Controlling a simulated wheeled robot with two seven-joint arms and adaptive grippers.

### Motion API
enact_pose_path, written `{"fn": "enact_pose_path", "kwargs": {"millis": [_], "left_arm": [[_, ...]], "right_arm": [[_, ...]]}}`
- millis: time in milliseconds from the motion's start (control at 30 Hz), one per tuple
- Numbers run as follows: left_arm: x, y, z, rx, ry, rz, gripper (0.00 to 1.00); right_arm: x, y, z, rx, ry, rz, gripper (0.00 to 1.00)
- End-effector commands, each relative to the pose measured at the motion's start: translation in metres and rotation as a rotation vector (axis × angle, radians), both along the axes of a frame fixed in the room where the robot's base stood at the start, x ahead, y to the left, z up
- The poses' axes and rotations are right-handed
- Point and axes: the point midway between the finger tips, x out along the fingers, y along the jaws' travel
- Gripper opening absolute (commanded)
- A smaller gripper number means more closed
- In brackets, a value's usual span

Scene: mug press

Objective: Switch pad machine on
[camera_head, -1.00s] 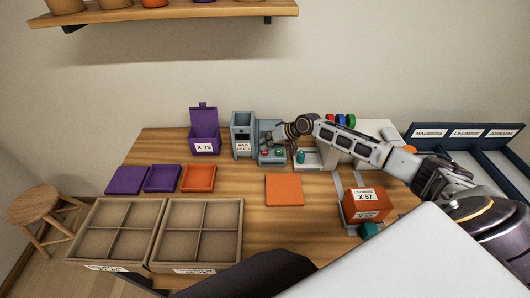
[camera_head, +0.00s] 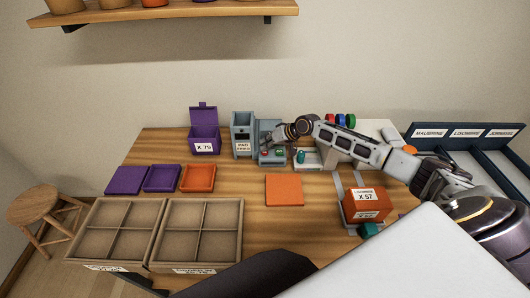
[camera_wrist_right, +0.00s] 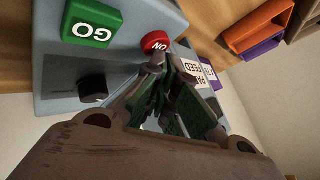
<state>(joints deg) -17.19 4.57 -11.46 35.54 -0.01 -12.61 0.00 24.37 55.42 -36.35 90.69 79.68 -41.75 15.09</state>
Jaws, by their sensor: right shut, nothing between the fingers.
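The pad machine (camera_head: 272,162) is a small blue-grey unit at the back of the table, beside the pad feed box (camera_head: 242,142). In the right wrist view it carries a green GO button (camera_wrist_right: 93,28), a red ON button (camera_wrist_right: 156,41) and a black knob (camera_wrist_right: 92,88). My right gripper (camera_wrist_right: 172,60) is shut and empty, with its fingertips right at the red button; I cannot tell whether they press it. In the head view my right gripper (camera_head: 276,139) is over the machine, and the red button is not clearly seen. My left gripper is not in view.
A purple box marked X 79 (camera_head: 204,145) stands left of the feed box. An orange pad (camera_head: 284,190) lies in front. An orange box marked X 57 (camera_head: 367,203) is at right. Divided trays (camera_head: 243,238) fill the front left. A teal item (camera_head: 301,156) stands close right.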

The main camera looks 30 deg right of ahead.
Motion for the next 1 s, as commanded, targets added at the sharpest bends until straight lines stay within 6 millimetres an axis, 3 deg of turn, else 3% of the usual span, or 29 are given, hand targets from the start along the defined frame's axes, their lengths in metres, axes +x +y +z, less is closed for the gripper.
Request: {"fn": "enact_pose_path", "kwargs": {"millis": [1000], "left_arm": [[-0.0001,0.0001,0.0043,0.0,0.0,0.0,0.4]], "right_arm": [[-0.0003,0.0002,0.0002,0.0,0.001,0.001,0.0]]}}
